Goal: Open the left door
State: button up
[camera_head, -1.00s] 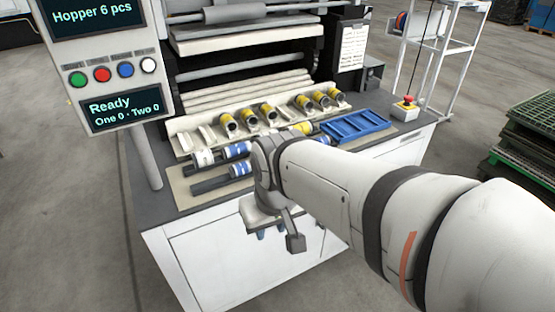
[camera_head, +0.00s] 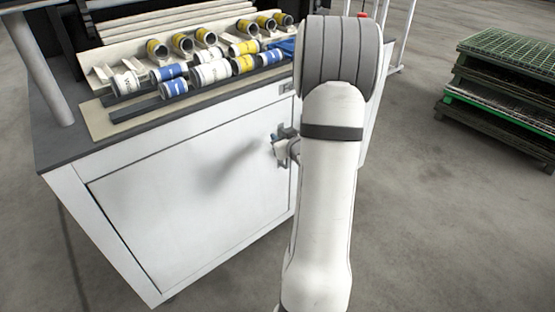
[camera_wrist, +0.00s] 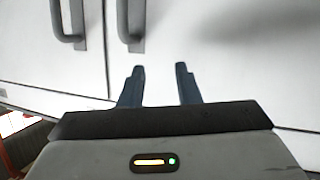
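The left door (camera_head: 170,205) is a large white panel on the cabinet front and looks closed. The white panel on the right there, which seems to be the left door (camera_wrist: 225,70), has a dark bar handle (camera_wrist: 132,25). The fingertips appear apart from this handle. A second handle (camera_wrist: 68,22) is on the neighbouring door (camera_wrist: 25,55).
The worktop above holds yellow and blue labelled cylinders (camera_head: 210,72) on racks, and a blue tray (camera_head: 285,46), partly hidden. A post (camera_head: 40,70) stands at the worktop's left. Green-edged pallets (camera_head: 500,90) are stacked at the right. The floor left of the cabinet is clear.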

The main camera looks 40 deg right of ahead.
jog(key=s+d+f+t+b, duration=0.3)
jog(key=d+f+t+b, duration=0.15)
jog(key=f, duration=0.55)
jog(key=b, duration=0.2)
send_over(287, 165)
jog(key=shift+w+d+m+g+y, duration=0.2)
jog(key=shift+w+m+g+y, duration=0.1)
jog(key=shift+g+y, duration=0.15)
jog(key=shift+c, duration=0.3)
grip_shut()
